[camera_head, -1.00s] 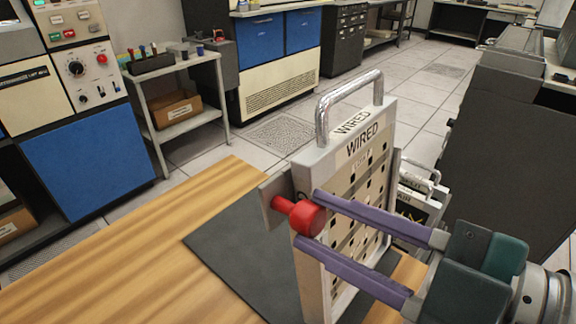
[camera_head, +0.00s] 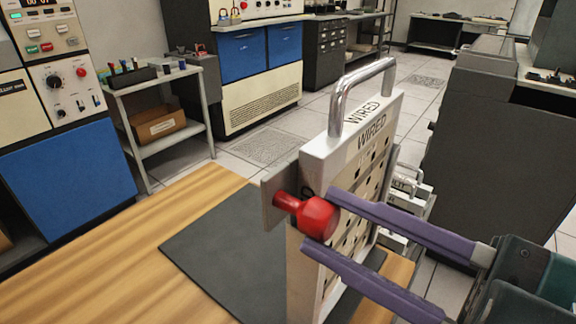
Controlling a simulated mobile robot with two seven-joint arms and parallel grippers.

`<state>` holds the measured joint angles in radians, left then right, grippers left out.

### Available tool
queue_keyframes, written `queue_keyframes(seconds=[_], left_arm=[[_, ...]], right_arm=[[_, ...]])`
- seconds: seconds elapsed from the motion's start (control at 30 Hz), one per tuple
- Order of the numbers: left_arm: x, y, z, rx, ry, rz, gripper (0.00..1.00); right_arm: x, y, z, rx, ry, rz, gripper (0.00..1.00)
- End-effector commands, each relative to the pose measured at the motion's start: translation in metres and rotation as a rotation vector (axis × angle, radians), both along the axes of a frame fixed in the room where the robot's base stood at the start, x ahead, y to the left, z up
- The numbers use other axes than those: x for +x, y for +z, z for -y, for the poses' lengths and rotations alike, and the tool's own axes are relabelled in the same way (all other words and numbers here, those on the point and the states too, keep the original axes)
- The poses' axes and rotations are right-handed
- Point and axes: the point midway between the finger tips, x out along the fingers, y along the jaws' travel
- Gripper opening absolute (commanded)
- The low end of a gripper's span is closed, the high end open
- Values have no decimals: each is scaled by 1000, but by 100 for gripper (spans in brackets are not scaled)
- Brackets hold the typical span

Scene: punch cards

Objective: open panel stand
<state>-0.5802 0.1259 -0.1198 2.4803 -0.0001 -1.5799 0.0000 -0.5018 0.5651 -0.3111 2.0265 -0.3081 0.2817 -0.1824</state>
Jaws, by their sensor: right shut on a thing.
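A white panel marked WIRED (camera_head: 372,140), with rows of dark holes and a metal carrying handle on top, stands upright above the dark mat. A red knob (camera_head: 318,217) on a short red stem sticks out at its left edge, by a small grey plate (camera_head: 277,196). My right gripper (camera_head: 318,222) comes in from the right with its two purple fingers, one above the other, shut on the red knob. The fingers cross in front of the panel and hide part of its face. My left gripper is not in view.
The dark mat (camera_head: 215,255) lies on a wooden tabletop (camera_head: 110,240), clear at the left. More panels with handles (camera_head: 412,190) stand close behind at the right. A small cart (camera_head: 185,140) and a dark cabinet (camera_head: 475,130) stand beyond.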

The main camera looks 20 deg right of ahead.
Motion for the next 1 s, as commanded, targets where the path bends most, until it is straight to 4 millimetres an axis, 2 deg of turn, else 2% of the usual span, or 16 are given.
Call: queue_keyframes(seconds=[0.1,0.13,0.37,0.73,1.0], left_arm=[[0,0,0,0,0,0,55],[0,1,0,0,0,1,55],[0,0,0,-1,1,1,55],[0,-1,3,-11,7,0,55],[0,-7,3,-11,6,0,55]], right_arm=[[-1,2,-1,4,4,4,0],[-1,2,-1,4,4,4,40],[0,1,0,2,3,2,65],[-5,-1,3,1,1,-2,67],[-39,-3,29,-1,1,-6,67]])
